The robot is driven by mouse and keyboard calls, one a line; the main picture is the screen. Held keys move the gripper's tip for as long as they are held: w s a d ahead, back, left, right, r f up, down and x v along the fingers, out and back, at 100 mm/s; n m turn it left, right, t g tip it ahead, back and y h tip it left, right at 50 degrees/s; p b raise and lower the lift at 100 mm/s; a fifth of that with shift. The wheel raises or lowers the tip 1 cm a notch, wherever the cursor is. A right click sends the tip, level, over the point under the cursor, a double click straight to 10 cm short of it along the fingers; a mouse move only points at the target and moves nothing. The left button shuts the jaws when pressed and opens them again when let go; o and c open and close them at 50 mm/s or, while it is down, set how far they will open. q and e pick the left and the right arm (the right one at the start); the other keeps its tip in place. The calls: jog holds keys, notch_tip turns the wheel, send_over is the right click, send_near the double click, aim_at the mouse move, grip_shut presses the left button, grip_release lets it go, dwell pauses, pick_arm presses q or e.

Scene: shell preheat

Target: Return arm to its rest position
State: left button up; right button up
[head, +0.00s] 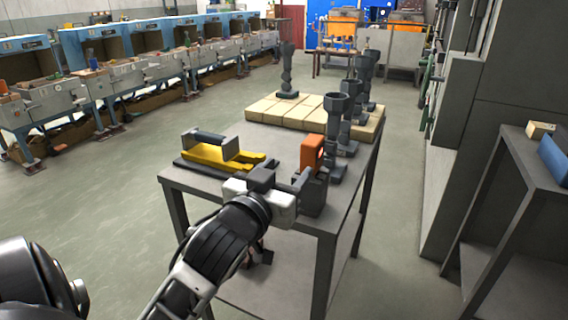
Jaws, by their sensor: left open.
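My left gripper (283,184) is held over the front edge of the grey work table (176,181). Its jaws are open, and I see nothing between them. A dark block with an orange part (312,151) stands just beyond and to the right of it; the gripper hides part of its lower side, and I cannot tell whether they touch. A yellow forked piece with a dark handle (215,155) lies on a dark base to the left of the gripper. My right gripper is not in view.
Several dark upright castings (337,118) stand along the table's right side. Pale blocks (262,109) cover its back, with one casting (287,75) on them. A dark shelf (513,205) stands at right. Open floor (100,195) lies left. Blue-backed workstations (103,45) line the far left.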

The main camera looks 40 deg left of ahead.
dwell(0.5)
pick_arm(q)
jog(key=s+d+f+m+g+h, duration=0.15)
jog(key=d+f, duration=0.25)
jog(key=f, duration=0.6)
jog(key=s+d+f+m+g+h, duration=0.1)
jog(key=d+f+m+g+h, duration=0.2)
jog(key=f, duration=0.6)
jog(key=s+d+f+g+h, duration=0.2)
jog(key=s+d+f+h, duration=0.1)
jog(key=s+d+f, duration=0.6)
notch_tip(320, 180, down, 5)
jog(key=shift+s+d+r+m+g, duration=0.15)
jog(key=shift+s+m+g, duration=0.2)
jog(key=shift+s, duration=0.3)
